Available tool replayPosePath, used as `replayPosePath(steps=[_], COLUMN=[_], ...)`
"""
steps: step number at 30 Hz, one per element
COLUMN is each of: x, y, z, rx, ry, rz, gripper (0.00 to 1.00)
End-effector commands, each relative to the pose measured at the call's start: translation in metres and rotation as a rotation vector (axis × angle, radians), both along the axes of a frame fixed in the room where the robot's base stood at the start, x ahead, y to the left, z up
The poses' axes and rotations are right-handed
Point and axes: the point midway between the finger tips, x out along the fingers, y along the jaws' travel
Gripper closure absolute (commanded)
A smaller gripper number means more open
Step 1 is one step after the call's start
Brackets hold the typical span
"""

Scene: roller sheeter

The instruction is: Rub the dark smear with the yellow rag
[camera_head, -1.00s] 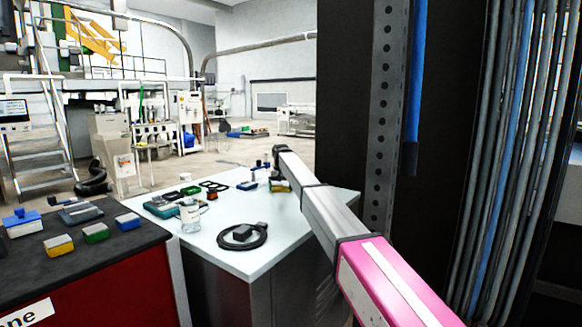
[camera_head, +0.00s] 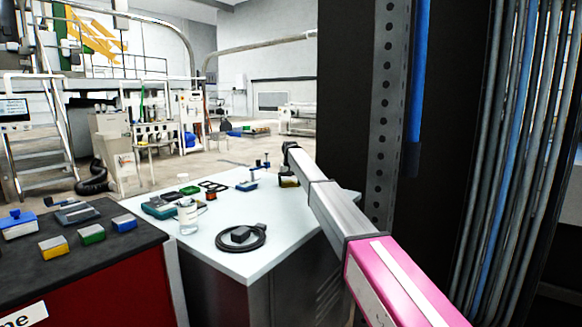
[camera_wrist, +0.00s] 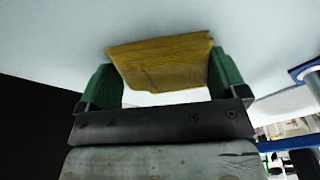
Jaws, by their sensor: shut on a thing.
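The yellow rag (camera_wrist: 160,62) is between the two green fingers of my gripper (camera_wrist: 165,85) in the wrist view. My gripper is shut on it, and the rag spans the gap between the fingers. The rag is close to the pale tabletop; I cannot tell whether it touches. In the head view the rag (camera_head: 289,181) is a small yellowish patch below the end of my arm, near the far right of the white table (camera_head: 215,248). I cannot make out the dark smear in either view.
A blue-based tool (camera_head: 248,185) stands just left of the rag. A dark cabinet (camera_head: 350,90) rises beside my arm. The table's front right is clear.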

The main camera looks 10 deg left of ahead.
Motion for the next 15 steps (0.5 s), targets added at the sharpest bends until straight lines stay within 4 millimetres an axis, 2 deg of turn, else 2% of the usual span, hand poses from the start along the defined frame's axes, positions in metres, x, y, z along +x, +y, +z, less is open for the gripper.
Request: replayPosePath(steps=[4, 8, 15], x=[0.012, 0.012, 0.015], y=[-0.004, -0.007, -0.013], z=[0.000, 0.024, 0.043], rx=[-0.001, 0.001, 0.000], ry=[0.000, -0.002, -0.001], rz=[-0.001, -0.002, -0.005], gripper=[0.35, 0.35, 0.35])
